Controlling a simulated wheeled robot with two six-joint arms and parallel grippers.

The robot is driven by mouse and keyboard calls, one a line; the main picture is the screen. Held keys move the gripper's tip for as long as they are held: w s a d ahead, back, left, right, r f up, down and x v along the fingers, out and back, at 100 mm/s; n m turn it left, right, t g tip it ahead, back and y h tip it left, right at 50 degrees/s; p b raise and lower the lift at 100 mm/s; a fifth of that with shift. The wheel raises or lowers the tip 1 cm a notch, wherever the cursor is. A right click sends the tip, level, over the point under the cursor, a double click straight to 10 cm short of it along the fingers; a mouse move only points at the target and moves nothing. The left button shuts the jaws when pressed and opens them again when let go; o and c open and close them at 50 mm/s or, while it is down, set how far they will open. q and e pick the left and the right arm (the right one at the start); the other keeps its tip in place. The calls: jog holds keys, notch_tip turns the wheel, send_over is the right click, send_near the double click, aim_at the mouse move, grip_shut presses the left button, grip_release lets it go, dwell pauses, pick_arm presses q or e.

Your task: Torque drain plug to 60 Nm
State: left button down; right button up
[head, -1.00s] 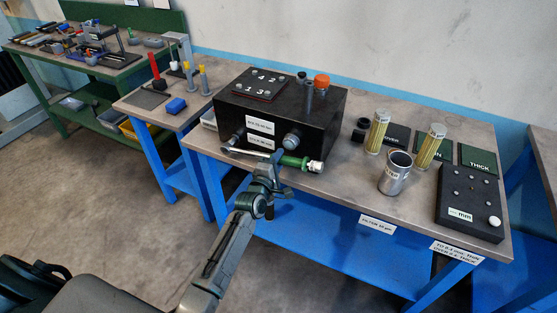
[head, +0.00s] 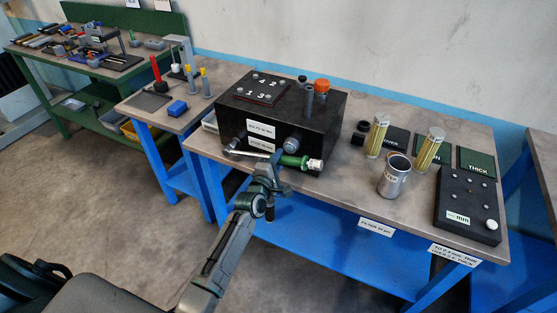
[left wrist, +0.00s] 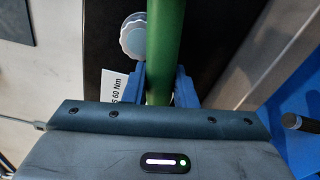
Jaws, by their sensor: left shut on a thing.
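A torque wrench with a green handle (head: 292,160) lies across the front of the black box (head: 310,130). Its thin silver shaft (head: 252,154) runs left to the box's lower left front corner, where a small round fitting shows. I cannot tell whether the wrench head is seated on a plug. My left gripper (head: 268,168) is shut on the wrench. In the left wrist view the green handle (left wrist: 165,50) passes between the blue fingers (left wrist: 160,85). My right gripper is not in view.
A grey knob (head: 292,144) sticks out of the box front above the handle. Several filters, a metal cup (head: 395,177) and a black gauge block (head: 468,203) stand to the right on the bench.

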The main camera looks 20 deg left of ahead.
pick_arm(q)
jog(key=shift+s+r, duration=0.1)
jog(key=shift+r, duration=0.05)
jog(key=shift+s+a+p, duration=0.2)
jog(key=shift+s+p, duration=0.45)
jog(key=shift+s, duration=1.7)
